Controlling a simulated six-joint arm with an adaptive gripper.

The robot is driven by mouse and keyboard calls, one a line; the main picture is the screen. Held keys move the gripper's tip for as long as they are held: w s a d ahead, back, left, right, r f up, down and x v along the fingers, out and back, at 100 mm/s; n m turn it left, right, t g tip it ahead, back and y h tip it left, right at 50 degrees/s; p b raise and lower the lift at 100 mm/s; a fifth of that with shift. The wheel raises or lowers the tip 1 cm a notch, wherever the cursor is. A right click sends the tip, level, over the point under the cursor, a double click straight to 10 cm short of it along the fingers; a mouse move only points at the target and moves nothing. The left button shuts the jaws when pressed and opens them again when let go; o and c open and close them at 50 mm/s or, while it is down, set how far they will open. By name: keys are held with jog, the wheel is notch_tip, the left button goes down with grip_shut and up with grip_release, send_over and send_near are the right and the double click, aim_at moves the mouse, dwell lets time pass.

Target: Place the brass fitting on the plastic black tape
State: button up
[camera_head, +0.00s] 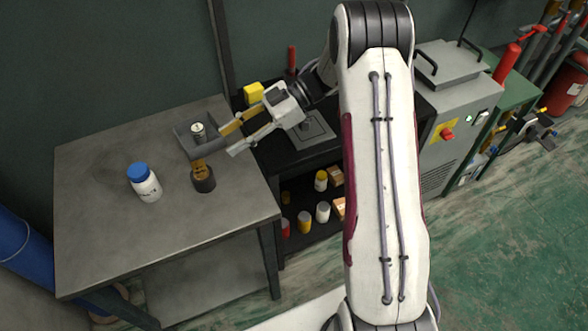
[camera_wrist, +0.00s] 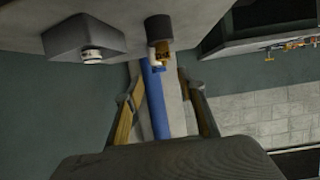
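The brass fitting (camera_head: 201,167) sits on top of the plastic black tape (camera_head: 204,184), a dark upright roll near the table's right edge. In the wrist view the black tape (camera_wrist: 158,25) appears at the top centre, with the brass fitting (camera_wrist: 164,50) against its end. My gripper (camera_head: 229,141) is open and empty, up and right of the fitting in the head view and apart from it. In the wrist view its two fingers (camera_wrist: 162,88) are spread, with nothing held between them. The fitting's underside is hidden.
A white bottle with a blue cap (camera_head: 144,184) stands left of the tape. A grey tray (camera_head: 183,143) holding a small white-and-dark item (camera_head: 198,131) lies behind the tape. A black shelf unit (camera_head: 325,150) adjoins on the right. The table's front left is clear.

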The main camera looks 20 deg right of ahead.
jog(key=w+d+r+m+t+h, duration=0.2)
jog(key=w+r+m+t+h, duration=0.25)
jog(key=w+r+t, duration=0.7)
jog(key=s+d+r+m+t+h, duration=0.1)
jog(key=s+d+r+m+h, duration=0.2)
jog(key=r, duration=0.4)
jog(key=s+d+r+m+t+h, duration=0.1)
jog(key=d+r+m+h, duration=0.3)
jog(key=r, duration=0.4)
jog(key=s+d+f+m+g+h, duration=0.1)
jog(key=s+d+m+g+h, duration=0.1)
jog(key=s, duration=0.7)
jog(key=s+d+f+m+g+h, duration=0.1)
jog(key=s+d+m+g+h, duration=0.15)
jog(key=s, duration=0.55)
jog(key=s+a+f+g+y, duration=0.1)
jog(key=s+a+f, duration=0.1)
jog(key=s, duration=0.5)
jog(key=s+a+f+m+g, duration=0.1)
jog(key=s+a+f, duration=0.2)
jog(key=s, duration=0.4)
jog(key=s+a+f+g+y, duration=0.1)
jog(key=s+a+f, duration=0.2)
jog(key=s, duration=0.3)
jog(key=shift+s+a+f+m+g+y, duration=0.2)
jog(key=shift+s+a+m+g+y, duration=0.1)
jog(key=shift+s+a+m+g, duration=0.15)
